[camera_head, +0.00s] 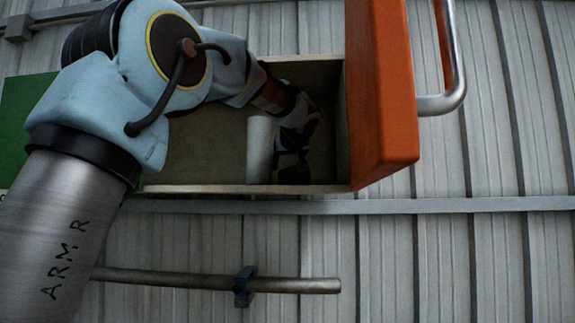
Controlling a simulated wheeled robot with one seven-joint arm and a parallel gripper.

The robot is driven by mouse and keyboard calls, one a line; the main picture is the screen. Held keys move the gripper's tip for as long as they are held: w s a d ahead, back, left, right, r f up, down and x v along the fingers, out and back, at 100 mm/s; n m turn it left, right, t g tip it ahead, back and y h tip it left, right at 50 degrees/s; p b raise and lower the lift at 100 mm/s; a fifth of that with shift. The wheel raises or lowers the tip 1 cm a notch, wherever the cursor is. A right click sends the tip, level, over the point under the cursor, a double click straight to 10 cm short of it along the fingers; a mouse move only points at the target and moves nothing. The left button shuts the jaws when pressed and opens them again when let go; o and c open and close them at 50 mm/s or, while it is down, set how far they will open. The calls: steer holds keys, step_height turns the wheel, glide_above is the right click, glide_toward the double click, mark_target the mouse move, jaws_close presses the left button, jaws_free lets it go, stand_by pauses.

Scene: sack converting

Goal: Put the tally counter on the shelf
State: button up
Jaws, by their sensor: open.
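No separate shelf shows clearly, only the cabinet's inside.
A green panel (22,115) is at the left. A rail (430,205) and a pipe (175,280) cross the ribbed wall below.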

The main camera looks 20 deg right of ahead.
steer(key=b+v, duration=0.2)
steer(key=v, duration=1)
steer(key=shift+a, duration=0.1)
